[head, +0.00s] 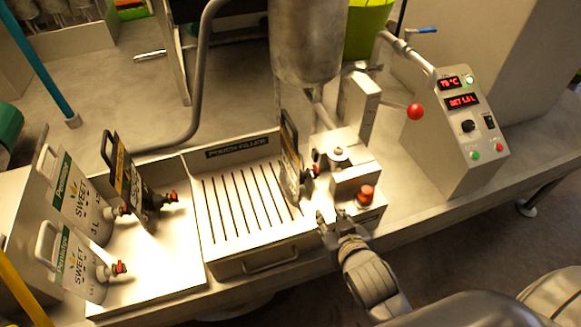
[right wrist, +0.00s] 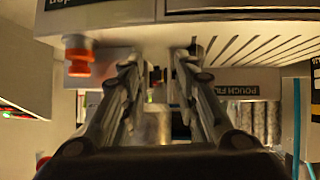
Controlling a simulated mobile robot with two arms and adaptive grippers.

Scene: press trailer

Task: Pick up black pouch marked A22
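Two dark pouches with handles and red-capped spouts show in the head view. One black pouch (head: 130,180) stands on the steel tray at left. The other dark pouch (head: 289,165) stands at the right side of the slotted pouch filler, its spout towards the filling head. I cannot read A22 on either. My right gripper (head: 333,218) is at the front right corner of the filler, below and right of the second pouch and apart from it. In the right wrist view its fingers (right wrist: 157,62) are spread with nothing held between them. My left gripper is not in view.
Two white pouches (head: 76,205) (head: 77,265) stand at the far left. The slotted filler tray (head: 235,205) has a front handle. A filling unit with a red knob (head: 366,192) stands close to my right gripper. A control box (head: 465,130) stands farther right.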

